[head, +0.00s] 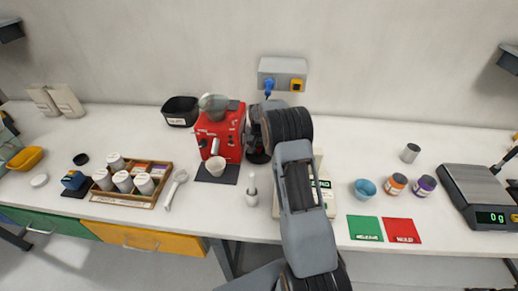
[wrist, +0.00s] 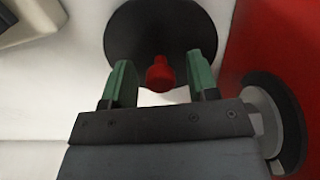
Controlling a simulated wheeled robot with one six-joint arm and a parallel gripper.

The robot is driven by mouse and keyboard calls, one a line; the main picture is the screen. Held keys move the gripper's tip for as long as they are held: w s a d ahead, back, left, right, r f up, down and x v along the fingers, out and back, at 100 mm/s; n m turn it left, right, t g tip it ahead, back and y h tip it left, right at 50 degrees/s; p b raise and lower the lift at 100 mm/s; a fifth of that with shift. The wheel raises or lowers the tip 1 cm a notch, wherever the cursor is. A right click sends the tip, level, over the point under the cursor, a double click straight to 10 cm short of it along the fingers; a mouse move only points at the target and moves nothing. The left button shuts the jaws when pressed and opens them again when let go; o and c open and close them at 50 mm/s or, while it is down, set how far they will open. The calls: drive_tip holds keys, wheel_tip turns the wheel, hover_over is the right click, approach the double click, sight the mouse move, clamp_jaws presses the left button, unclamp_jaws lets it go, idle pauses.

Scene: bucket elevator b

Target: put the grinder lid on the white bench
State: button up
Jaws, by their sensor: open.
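The grinder lid (wrist: 160,32) looks like a dark round disc with a red knob in the wrist view. My gripper (wrist: 160,82) is open, with one green finger on each side of the red knob and a gap on both sides. I cannot tell how the lid sits on the grinder. The white bench (head: 345,140) runs along the wall.
The red machine stands close on the right in the wrist view (wrist: 285,45). A board lies partly behind my arm. Bare bench shows at the back right.

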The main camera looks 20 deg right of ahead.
sight(259, 148)
wheel_tip(259, 148, up, 12)
drive_tip(key=b, duration=0.2)
drive_tip(key=s+a+r+n+t, duration=0.1)
drive_tip(key=s+a+r, duration=0.3)
drive_tip(key=s+r, duration=0.25)
drive_tip(key=s+a+n+t, duration=0.1)
drive_tip(key=s+a, duration=0.3)
drive_tip(key=s, duration=0.7)
drive_tip(key=s+a+n+t, duration=0.2)
drive_tip(key=s+a+n, duration=0.1)
drive_tip(key=s, duration=0.9)
drive_tip(key=shift+s+a+n, duration=0.3)
drive_tip(key=shift+a+n, duration=0.1)
drive_tip(key=shift+a, duration=0.2)
drive_tip(key=shift+r, duration=0.1)
drive_tip(key=shift+c, duration=0.5)
